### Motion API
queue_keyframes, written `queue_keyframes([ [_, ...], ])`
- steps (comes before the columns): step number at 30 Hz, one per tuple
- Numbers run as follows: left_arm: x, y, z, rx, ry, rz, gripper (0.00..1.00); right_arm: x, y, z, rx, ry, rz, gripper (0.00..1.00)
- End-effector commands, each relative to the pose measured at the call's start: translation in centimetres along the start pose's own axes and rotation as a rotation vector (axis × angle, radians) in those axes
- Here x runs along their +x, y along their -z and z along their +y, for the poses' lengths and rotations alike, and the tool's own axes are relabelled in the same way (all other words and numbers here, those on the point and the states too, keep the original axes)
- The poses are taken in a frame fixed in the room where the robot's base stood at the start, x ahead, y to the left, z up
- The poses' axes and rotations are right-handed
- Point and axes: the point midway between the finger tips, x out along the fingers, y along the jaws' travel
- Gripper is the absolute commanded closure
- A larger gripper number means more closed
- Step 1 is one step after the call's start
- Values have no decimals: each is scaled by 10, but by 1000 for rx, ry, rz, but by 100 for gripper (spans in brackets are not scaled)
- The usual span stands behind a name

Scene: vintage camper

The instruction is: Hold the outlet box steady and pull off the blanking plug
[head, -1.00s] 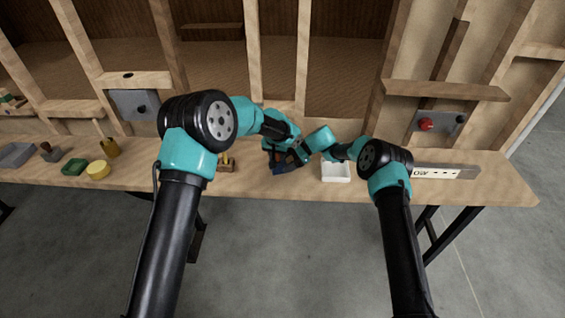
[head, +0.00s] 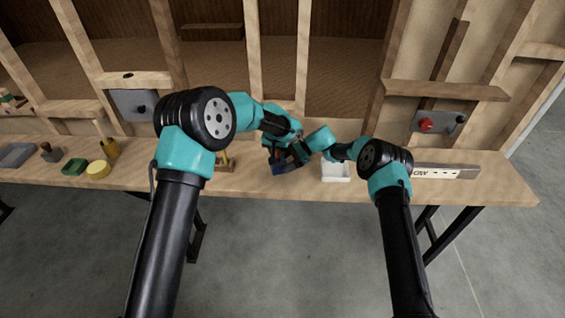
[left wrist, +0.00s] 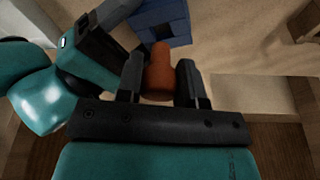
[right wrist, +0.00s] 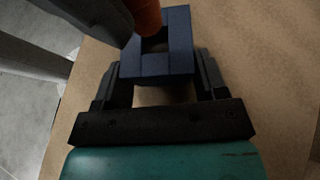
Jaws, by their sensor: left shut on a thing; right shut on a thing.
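The blue outlet box (right wrist: 156,66) sits between the fingers of my right gripper (right wrist: 161,64), which is shut on it. A dark opening shows in the box. The orange blanking plug (left wrist: 159,76) is between the fingers of my left gripper (left wrist: 159,68), which is shut on it. The box also shows beyond the plug in the left wrist view (left wrist: 168,20). In the right wrist view the plug (right wrist: 147,14) overlaps the upper-left of the opening; I cannot tell whether they still touch. In the head view the box (head: 280,169) is mostly hidden by my grippers.
A white tray (head: 336,172) is on the bench (head: 250,186) just right of the box. Yellow, green and grey items lie at the left. A long bar (head: 445,171) lies at the right. Wooden wall framing with switch plates stands behind.

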Motion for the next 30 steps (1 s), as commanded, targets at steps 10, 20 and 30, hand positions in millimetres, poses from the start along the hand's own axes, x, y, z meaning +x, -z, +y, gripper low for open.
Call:
queue_keyframes([
  [10,-20,6,0,0,0,2,96,0,0,0,0,0,0,48],
  [20,-37,10,0,-1,0,1,96,0,0,0,0,0,0,48],
  [30,-37,10,0,0,0,0,96,0,0,0,0,0,0,26],
])
